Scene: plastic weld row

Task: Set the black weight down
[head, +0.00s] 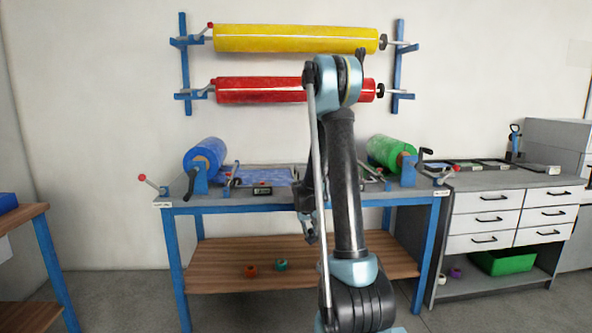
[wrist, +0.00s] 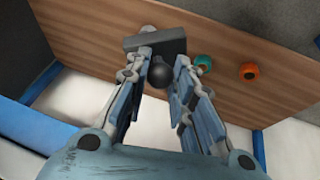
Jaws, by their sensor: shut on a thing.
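The black weight (wrist: 135,43) shows in the wrist view as a dark block with a round knob (wrist: 184,68). My gripper (wrist: 172,68) is shut on the weight, with the knob between its fingertips. Behind the weight lies the wooden lower shelf (wrist: 95,35) of the blue bench; I cannot tell whether the weight touches it. In the head view my gripper (head: 311,236) hangs in front of the bench, above the shelf (head: 215,252). I cannot make out the weight there.
A teal ring (wrist: 202,62) and an orange ring (wrist: 249,71) lie on the shelf, beside the weight in the wrist view. The bench top (head: 220,202) with its blue roll (head: 205,155) and green roll (head: 390,152) is above. Drawers (head: 490,218) stand at right. The shelf's left part is clear.

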